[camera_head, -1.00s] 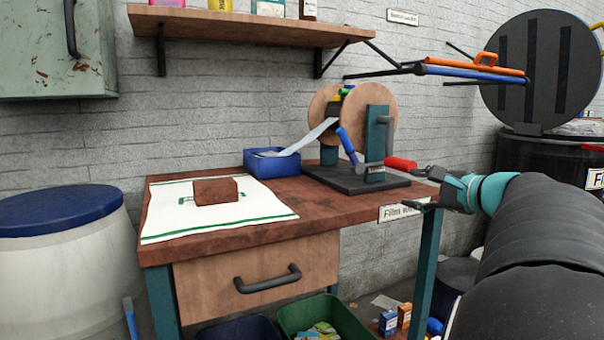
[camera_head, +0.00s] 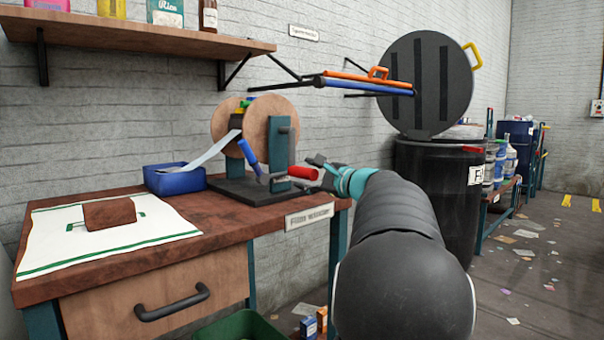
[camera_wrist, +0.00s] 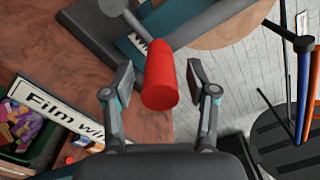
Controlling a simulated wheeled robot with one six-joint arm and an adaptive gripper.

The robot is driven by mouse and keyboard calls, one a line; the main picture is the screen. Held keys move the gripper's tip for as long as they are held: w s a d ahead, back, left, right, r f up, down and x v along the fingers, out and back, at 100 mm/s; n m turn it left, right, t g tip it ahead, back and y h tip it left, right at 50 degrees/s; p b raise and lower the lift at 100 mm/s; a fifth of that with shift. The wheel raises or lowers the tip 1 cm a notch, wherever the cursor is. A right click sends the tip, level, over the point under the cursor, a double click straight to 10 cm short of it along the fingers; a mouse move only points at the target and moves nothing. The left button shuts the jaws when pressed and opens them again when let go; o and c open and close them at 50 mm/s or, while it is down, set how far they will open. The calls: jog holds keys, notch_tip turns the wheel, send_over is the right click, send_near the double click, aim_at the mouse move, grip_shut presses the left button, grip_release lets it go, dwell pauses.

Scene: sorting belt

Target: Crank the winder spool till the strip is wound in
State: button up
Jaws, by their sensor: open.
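The film winder has a wooden spool (camera_head: 272,118) between teal posts on a dark base (camera_head: 245,190). A pale strip (camera_head: 212,150) runs from the spool down into a blue bin (camera_head: 174,180). The crank's red handle (camera_head: 303,173) sticks out on the near right side; it also shows in the wrist view (camera_wrist: 160,78). A blue lever (camera_head: 248,153) stands beside the crank. My gripper (camera_head: 315,174) is at the handle's end. In the wrist view my gripper (camera_wrist: 160,92) is open, with one finger on each side of the red handle and gaps visible.
A white cloth (camera_head: 75,225) with a brown block (camera_head: 110,214) lies on the bench (camera_head: 200,230). A label plate (camera_head: 309,217) is on the bench's front edge. A wall shelf (camera_head: 140,36) hangs above. A black drum (camera_head: 435,195) stands to the right.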

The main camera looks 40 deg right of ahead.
jog(key=shift+w+a, duration=0.1)
jog(key=shift+w, duration=1.1)
grip_shut()
